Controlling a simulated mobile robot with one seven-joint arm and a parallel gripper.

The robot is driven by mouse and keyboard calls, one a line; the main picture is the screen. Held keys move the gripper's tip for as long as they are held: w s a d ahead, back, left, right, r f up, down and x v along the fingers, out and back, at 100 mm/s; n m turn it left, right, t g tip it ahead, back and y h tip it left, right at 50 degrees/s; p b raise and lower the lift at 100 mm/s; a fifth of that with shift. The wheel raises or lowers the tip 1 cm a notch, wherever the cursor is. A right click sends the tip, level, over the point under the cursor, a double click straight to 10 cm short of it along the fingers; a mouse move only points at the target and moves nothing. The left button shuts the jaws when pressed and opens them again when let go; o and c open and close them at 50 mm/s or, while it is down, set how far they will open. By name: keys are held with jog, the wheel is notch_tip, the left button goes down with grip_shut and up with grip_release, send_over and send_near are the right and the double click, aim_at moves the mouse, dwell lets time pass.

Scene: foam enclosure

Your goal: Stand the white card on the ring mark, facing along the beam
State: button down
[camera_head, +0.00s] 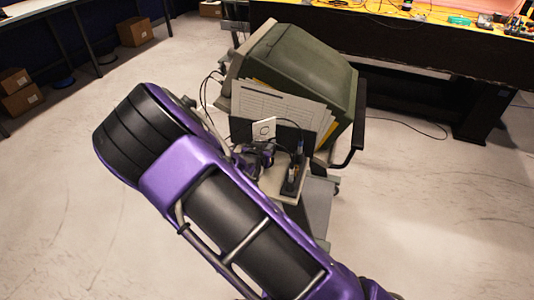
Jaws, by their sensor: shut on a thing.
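The white card (264,129) is a small upright piece with a round outline on its face, in front of a dark panel on the cart. My gripper (260,149), purple and dark, is just below the card and appears shut on its lower edge. The fingertips are small and partly hidden by my arm. I cannot tell whether the card touches the surface beneath. The ring mark on the surface and the beam cannot be made out.
A cart (318,200) carries a large olive-green case (305,65), papers (275,103) and a black holder (293,180) with upright items, close right of my gripper. A cluttered bench (430,45) stands behind right. Cardboard boxes (134,32) lie far left. Floor on the right is clear.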

jog(key=shift+f, duration=1.55)
jog(key=shift+f, duration=0.1)
jog(key=shift+f+b, duration=0.15)
jog(key=shift+b, duration=0.25)
jog(key=c, duration=0.7)
grip_release()
jog(key=shift+c, duration=0.2)
